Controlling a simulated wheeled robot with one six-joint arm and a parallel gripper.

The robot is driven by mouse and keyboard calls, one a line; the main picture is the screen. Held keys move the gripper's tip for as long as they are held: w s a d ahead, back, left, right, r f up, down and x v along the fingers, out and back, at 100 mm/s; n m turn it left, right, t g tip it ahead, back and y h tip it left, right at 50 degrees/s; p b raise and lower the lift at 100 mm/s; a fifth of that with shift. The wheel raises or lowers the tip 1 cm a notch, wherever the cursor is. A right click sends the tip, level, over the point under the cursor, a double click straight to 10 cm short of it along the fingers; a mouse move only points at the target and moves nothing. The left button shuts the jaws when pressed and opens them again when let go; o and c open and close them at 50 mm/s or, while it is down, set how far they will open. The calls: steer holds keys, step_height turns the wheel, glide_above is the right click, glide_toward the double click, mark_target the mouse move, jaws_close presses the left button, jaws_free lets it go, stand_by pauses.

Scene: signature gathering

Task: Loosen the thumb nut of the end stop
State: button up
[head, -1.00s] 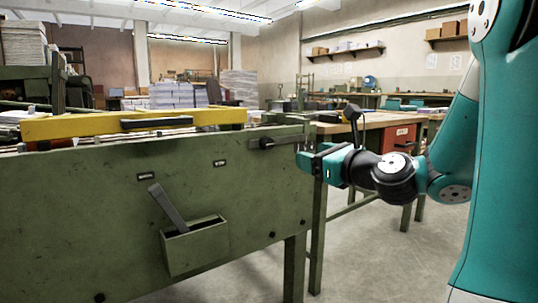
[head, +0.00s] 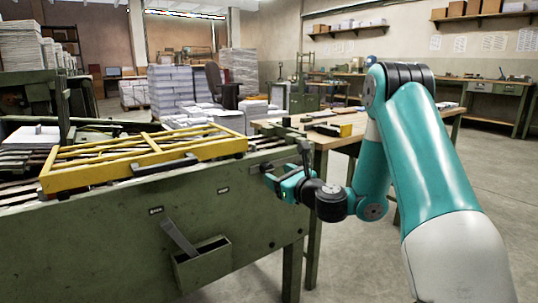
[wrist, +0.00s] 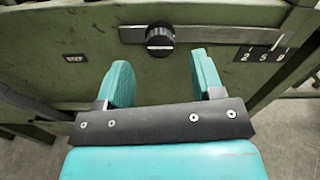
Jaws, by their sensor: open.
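The thumb nut (wrist: 160,40) is a round black knob with a pale line across its face, in the wrist view. It sits on the end stop's grey metal bar (wrist: 215,35) on the green machine side. My gripper (wrist: 162,77) has two teal fingers standing apart, with nothing between them. The knob lies beyond the fingertips, roughly centred between them and not gripped. In the head view my gripper (head: 274,180) is by the right end of the green panel, and the knob cannot be made out clearly there.
A number scale (wrist: 264,52) is at the bar's right end, and a small label plate (wrist: 75,58) is left of the knob. A yellow guard frame (head: 100,174) lies on the machine top. A green holder (head: 203,264) with a lever hangs below. A wooden table (head: 335,138) stands behind my arm.

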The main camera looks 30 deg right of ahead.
mark_target(270, 170)
steer(key=w+p, duration=0.1)
steer(key=w, duration=0.4)
steer(key=shift+w+a, duration=0.1)
steer(key=shift+w, duration=0.05)
steer(key=c, duration=0.9)
